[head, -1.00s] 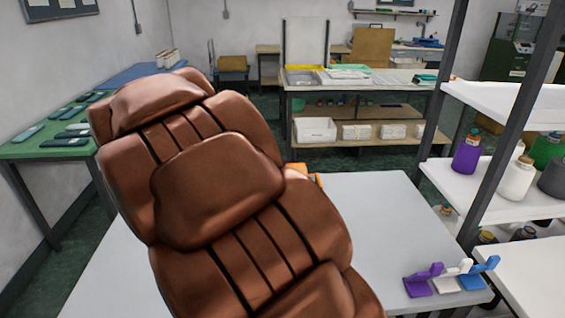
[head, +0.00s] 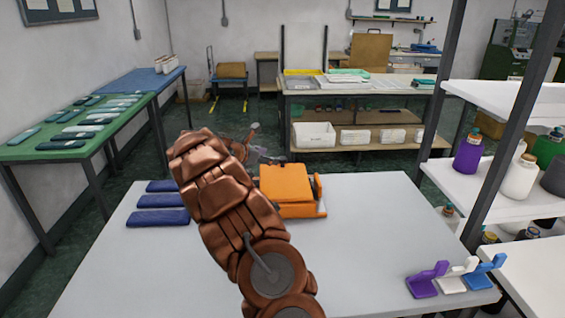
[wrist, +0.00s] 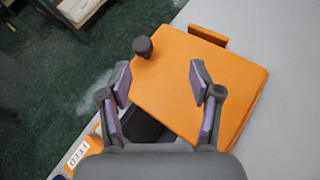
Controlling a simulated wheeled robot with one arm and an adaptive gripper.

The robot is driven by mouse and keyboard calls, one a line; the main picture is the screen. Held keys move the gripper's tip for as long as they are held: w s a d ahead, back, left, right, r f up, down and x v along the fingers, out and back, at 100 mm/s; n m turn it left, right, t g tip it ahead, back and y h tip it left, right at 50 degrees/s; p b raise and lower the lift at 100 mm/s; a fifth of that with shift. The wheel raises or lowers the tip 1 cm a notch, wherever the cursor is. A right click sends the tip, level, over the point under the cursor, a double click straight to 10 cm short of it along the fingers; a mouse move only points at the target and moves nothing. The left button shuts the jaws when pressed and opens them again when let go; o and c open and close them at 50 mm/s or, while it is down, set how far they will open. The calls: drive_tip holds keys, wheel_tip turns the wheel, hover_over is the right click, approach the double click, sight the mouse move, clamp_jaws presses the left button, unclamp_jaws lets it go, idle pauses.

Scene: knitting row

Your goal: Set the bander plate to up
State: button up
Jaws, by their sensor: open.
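An orange device (head: 287,190), which I take to be the bander, sits on the white table, partly behind my arm. In the wrist view its flat orange top (wrist: 205,85) lies below my gripper, with a dark knob (wrist: 143,48) near one corner. I cannot tell which part is the plate or how it is set. My gripper (wrist: 160,82) is open, its purple-padded fingers apart over the orange top with nothing between them. A FEED label (wrist: 78,155) shows at lower left. In the head view my arm covers part of the device.
Dark blue blocks (head: 162,217) lie on the table (head: 360,260) to the left. Purple, white and blue stands (head: 425,280) are at its front right. A shelf rack (head: 500,190) with bottles stands at right. The table's right middle is clear.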

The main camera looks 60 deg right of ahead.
sight(282, 158)
drive_tip(key=d+f+n, duration=0.1)
drive_tip(key=w+d+f+n, duration=0.1)
drive_tip(key=d, duration=0.1)
drive_tip(key=w+d+f, duration=0.1)
drive_tip(key=d+f, duration=0.1)
drive_tip(key=shift+w+n+t+h, duration=0.15)
drive_tip(key=shift+n+t+h, duration=0.15)
drive_tip(key=shift+n+h, duration=0.1)
drive_tip(key=shift+p+x, duration=0.75)
drive_tip(key=shift+x, duration=2.95)
clamp_jaws()
